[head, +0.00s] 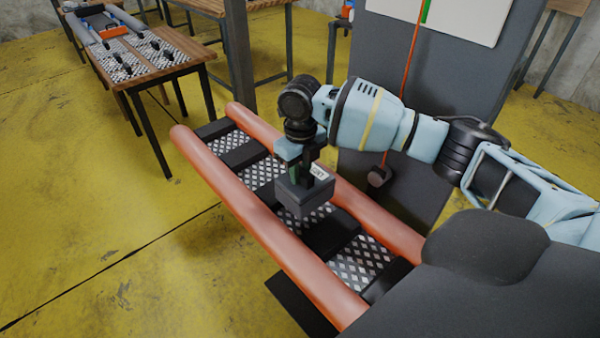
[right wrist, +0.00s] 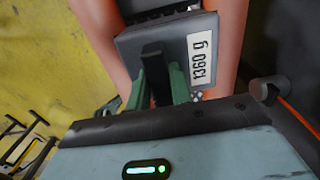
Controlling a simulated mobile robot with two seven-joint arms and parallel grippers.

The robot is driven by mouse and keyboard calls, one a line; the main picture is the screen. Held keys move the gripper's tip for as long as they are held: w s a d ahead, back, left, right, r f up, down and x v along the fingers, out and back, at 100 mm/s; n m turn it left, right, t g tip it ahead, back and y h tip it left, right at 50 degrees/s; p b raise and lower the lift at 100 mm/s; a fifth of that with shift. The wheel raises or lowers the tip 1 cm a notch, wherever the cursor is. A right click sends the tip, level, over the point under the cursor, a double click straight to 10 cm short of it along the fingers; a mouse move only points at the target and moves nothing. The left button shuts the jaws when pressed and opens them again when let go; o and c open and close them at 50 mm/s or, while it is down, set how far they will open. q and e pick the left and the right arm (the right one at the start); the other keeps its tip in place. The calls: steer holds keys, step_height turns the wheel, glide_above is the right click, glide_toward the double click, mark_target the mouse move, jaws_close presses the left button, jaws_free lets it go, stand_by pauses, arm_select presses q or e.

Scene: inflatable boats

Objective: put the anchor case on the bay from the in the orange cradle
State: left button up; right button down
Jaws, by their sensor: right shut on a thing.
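A dark grey case (head: 306,194) with a black handle hangs in my right gripper (head: 304,165) over the orange cradle. In the right wrist view the case (right wrist: 132,46) carries a white label reading "1360 g". The green fingers (right wrist: 165,82) are shut on its handle. The orange cradle (head: 262,225) has two long orange tubes, with checkered metal bays (head: 360,262) between black cross pads. The case appears above a middle bay and covers part of it. I cannot tell whether it touches the cradle. My left gripper is not in view.
A grey pillar (head: 385,220) with a hanging orange cord stands right behind the cradle. A wooden table (head: 180,62) at the back left holds a grey-tubed cradle (head: 75,32) and several small black items. Yellow floor (head: 90,210) is clear on the left.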

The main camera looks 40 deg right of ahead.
mark_target(300, 186)
stand_by(0.3)
steer(key=shift+f+b, duration=2.6)
